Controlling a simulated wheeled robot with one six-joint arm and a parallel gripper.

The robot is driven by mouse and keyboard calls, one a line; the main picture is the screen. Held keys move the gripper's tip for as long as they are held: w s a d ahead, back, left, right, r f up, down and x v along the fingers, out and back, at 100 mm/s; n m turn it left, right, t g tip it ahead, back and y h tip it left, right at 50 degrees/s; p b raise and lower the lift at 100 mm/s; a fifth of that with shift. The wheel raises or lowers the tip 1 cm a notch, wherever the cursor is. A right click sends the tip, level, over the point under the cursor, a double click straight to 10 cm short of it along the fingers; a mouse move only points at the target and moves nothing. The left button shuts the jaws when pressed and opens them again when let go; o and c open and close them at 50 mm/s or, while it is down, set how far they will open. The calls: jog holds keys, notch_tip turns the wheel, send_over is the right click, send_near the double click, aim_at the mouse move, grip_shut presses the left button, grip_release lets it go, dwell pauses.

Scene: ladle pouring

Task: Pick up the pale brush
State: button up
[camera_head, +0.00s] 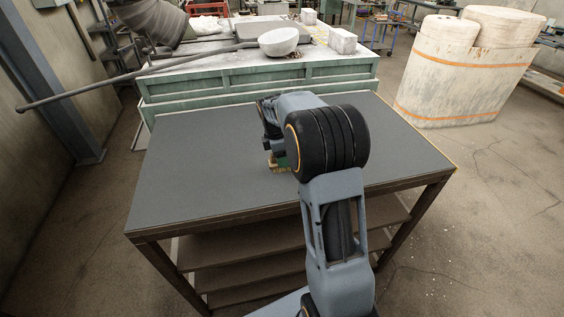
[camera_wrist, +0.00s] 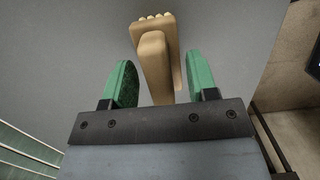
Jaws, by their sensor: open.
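The pale brush (camera_wrist: 154,60) lies on the dark grey table (camera_head: 190,165), tan in colour with a handle and a wider head with light bristles at the far end. In the wrist view its handle runs down between the two green fingers of my gripper (camera_wrist: 161,82). The fingers are open, with a gap on each side of the handle. In the head view my arm hides most of the brush; only a small tan part (camera_head: 278,168) shows below my gripper (camera_head: 272,155).
The rest of the tabletop is clear, with shelves below it. Behind it stands a green workbench (camera_head: 255,82) bearing a long-handled ladle (camera_head: 278,42) and grey blocks. A large pale wrapped bundle (camera_head: 450,75) stands at the right. A steel column (camera_head: 50,80) is at the left.

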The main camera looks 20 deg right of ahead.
jog(key=shift+c, duration=0.5)
jog(key=c, duration=0.6)
jog(key=shift+o, duration=0.2)
jog(key=shift+r, duration=0.55)
notch_tip(320, 180, up, 2)
jog(key=shift+r, duration=0.25)
jog(key=s+a+r+b, duration=0.2)
jog(key=s+r, duration=0.7)
jog(key=s, duration=0.4)
jog(key=shift+s+a+r+b, duration=0.2)
jog(key=shift+s+a+b, duration=0.1)
jog(key=shift+s+a, duration=0.1)
